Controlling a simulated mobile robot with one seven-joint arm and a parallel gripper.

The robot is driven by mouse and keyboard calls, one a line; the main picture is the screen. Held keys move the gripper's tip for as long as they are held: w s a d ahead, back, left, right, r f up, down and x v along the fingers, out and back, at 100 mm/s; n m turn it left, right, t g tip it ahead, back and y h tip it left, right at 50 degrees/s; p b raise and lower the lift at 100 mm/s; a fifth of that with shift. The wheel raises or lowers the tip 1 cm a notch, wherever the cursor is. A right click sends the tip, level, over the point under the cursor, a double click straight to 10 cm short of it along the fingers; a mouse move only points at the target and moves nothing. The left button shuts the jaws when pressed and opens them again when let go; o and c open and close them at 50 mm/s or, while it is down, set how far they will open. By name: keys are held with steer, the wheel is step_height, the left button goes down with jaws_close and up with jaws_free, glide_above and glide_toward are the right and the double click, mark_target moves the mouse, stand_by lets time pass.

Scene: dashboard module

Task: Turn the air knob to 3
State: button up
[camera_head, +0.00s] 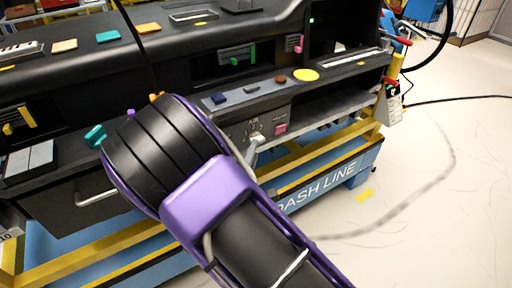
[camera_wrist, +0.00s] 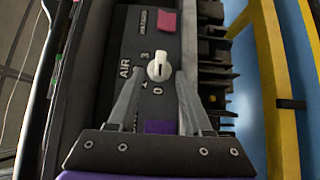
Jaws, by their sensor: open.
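The air knob (camera_wrist: 159,67) is a small white dial on a dark panel, beside the label AIR (camera_wrist: 125,68). In the wrist view a 3 shows at its upper left and a 0 below it; I cannot tell surely which mark it points to. My gripper (camera_wrist: 160,78) is open, with one grey finger on either side of the knob's lower part; contact is not clear. In the head view the knob (camera_head: 257,137) sits low on the dashboard's front, with my gripper (camera_head: 253,150) at it, and my arm hides part of the panel to its left.
A pink switch (camera_wrist: 166,21) is above the knob in the wrist view, and also in the head view (camera_head: 281,129). A purple part (camera_wrist: 159,127) lies between the fingers' bases. A yellow and blue frame (camera_head: 322,165) runs below the panel. Floor at right is mostly clear.

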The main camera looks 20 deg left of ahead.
mark_target(255, 135)
steer(key=w, duration=0.3)
steer(key=shift+w+a, duration=0.15)
steer(key=shift+w, duration=0.05)
jaws_close()
